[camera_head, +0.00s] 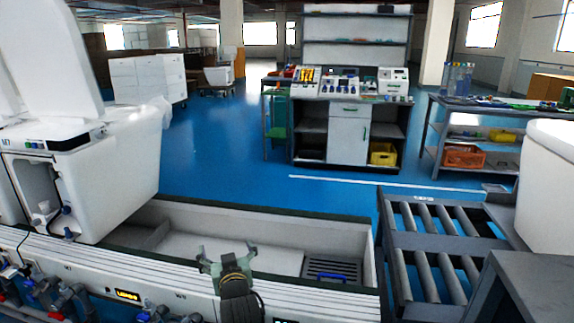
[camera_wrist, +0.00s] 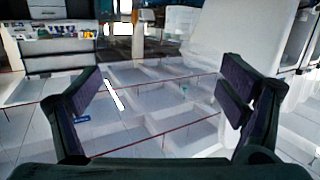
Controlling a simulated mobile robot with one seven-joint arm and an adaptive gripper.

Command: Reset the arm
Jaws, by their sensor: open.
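My gripper (camera_head: 225,256) shows at the lower middle of the head view, in front of the long white trough. Its two fingers are spread apart with nothing between them. In the wrist view my gripper (camera_wrist: 165,98) also shows open, with dark pads at left and right and an empty gap. A white toilet (camera_head: 115,150) with its lid raised stands at the left of the head view, on the line.
The white trough (camera_head: 195,222) runs across the front. A roller conveyor (camera_head: 440,235) stands at the right, with another white toilet (camera_head: 548,185) beyond it. A workbench (camera_head: 347,135) and a shelf cart (camera_head: 475,140) stand behind. Blue floor (camera_head: 225,165) between is clear.

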